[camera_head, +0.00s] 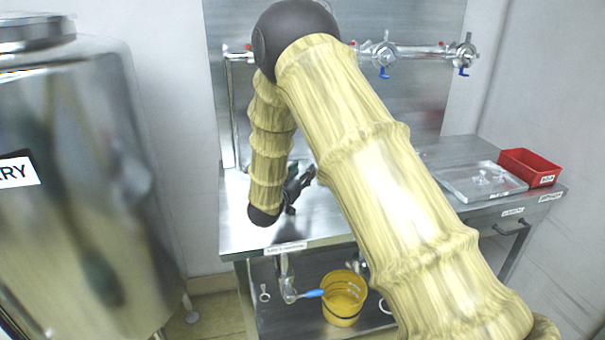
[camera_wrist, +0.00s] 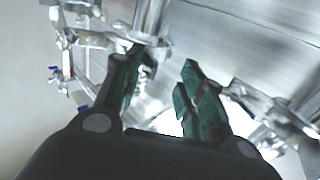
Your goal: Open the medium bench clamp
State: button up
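My gripper (camera_head: 300,185) is low over the steel bench, at the left of the head view, partly hidden by my own arm. In the wrist view its two dark green fingers stand apart with a gap between them, so my gripper (camera_wrist: 158,72) is open. A shiny metal fitting (camera_wrist: 150,22) shows just beyond the left fingertip; contact cannot be told. Another metal fitting (camera_wrist: 268,108) lies to the right of the right finger. I cannot tell which of these, if any, is the medium bench clamp. In the head view my arm hides part of the bench.
The steel bench (camera_head: 235,225) has a clear tray (camera_head: 450,182) with small parts and a red bin (camera_head: 530,167) at right. A pipe with blue-handled valves (camera_head: 385,55) runs along the back. A yellow bucket (camera_head: 343,300) stands below. A large steel tank (camera_head: 70,200) is at left.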

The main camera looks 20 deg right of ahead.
jog(key=shift+w+a+r, duration=0.2)
jog(key=shift+a+r, duration=0.05)
jog(key=shift+r, duration=0.1)
jog(key=v, duration=0.8)
jog(key=shift+s+f, duration=0.15)
jog(key=shift+f, duration=0.2)
